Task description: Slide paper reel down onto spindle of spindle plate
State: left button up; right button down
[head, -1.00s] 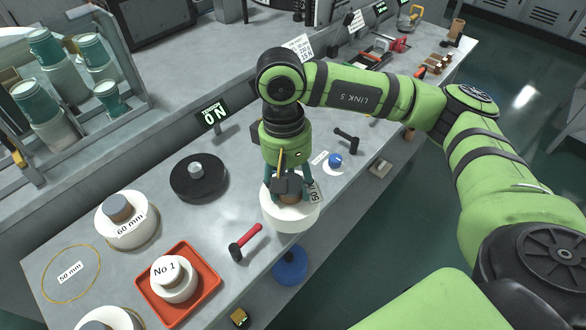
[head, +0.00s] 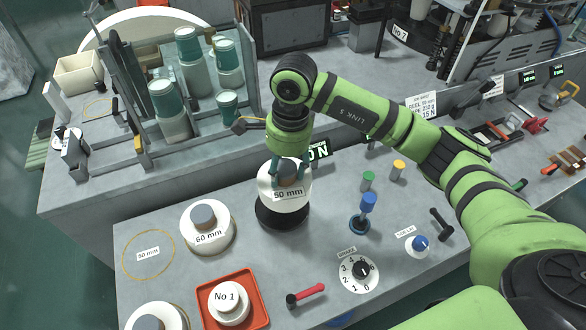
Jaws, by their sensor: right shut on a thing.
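The paper reel (head: 284,203), white and labelled "50 mm", is upright in my right gripper (head: 290,174). The spindle is hidden behind the reel. I cannot tell whether the reel is around the spindle or just above it. My left gripper is not in view.
A white "60 mm" reel (head: 206,236) stands to the left, beside an empty "50 mm" ring (head: 148,253). A red tray (head: 256,318) holds the "No 1" reel. A force display (head: 318,151) is behind the plate. A blue-topped post (head: 367,204) and a dial (head: 358,273) stand right.

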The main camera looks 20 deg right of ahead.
jog(key=shift+w+a+r+m+p, duration=0.2)
jog(key=shift+w+m, duration=0.1)
jog(key=shift+m, duration=0.3)
jog(key=shift+w+a+r+m+p, duration=0.15)
jog(key=shift+w+m, duration=0.1)
jog(key=shift+m, duration=0.35)
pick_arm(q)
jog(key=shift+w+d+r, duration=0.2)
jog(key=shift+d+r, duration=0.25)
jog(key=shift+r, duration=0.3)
pick_arm(e)
jog(key=shift+w+m, duration=0.1)
jog(key=shift+m, duration=0.5)
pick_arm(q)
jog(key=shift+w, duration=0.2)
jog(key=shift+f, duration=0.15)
pick_arm(e)
notch_tip(320, 180, down, 5)
jog(key=b, duration=0.5)
jog(key=shift+r, duration=0.2)
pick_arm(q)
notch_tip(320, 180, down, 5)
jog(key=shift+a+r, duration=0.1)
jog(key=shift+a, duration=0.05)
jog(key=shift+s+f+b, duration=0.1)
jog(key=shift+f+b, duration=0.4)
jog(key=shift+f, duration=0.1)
pick_arm(e)
jog(key=shift+d, duration=0.1)
